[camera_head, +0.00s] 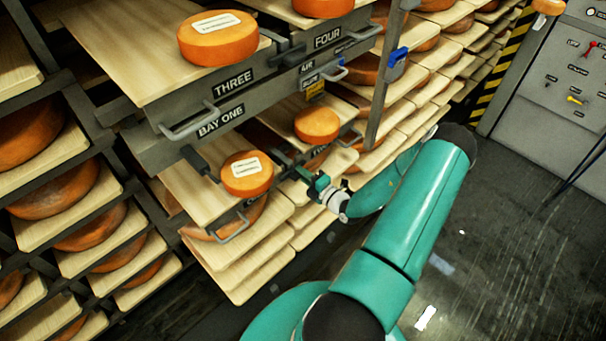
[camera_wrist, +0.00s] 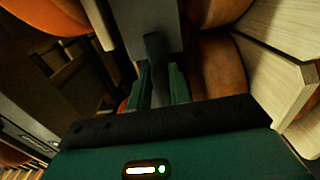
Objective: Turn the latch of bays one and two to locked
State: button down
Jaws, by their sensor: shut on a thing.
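My gripper (camera_head: 312,182) is at the front of the lower shelf, right of the labelled cheese wheel (camera_head: 247,175). In the wrist view, my gripper's fingers (camera_wrist: 157,85) stand on either side of a dark latch lever (camera_wrist: 155,50) and are shut on it. The lever runs up to a grey block. The BAY ONE label (camera_head: 220,122) is on the grey beam above the left cheese. A dark latch (camera_head: 199,160) sticks out below that label, slanted, apart from my gripper. I cannot read a bay two label or tell which setting the held latch is in.
Grey pull handles (camera_head: 188,124) and (camera_head: 234,228) stick out from the shelf fronts. Another cheese wheel (camera_head: 317,124) sits behind my gripper. A grey post (camera_head: 386,90) with a blue tag stands to the right. The dark floor (camera_head: 500,240) at right is open.

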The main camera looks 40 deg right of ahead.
dwell(0.5)
jog(key=c, duration=1.4)
grip_release()
jog(key=shift+o, duration=0.2)
jog(key=s, duration=1.4)
jog(key=shift+d, duration=0.2)
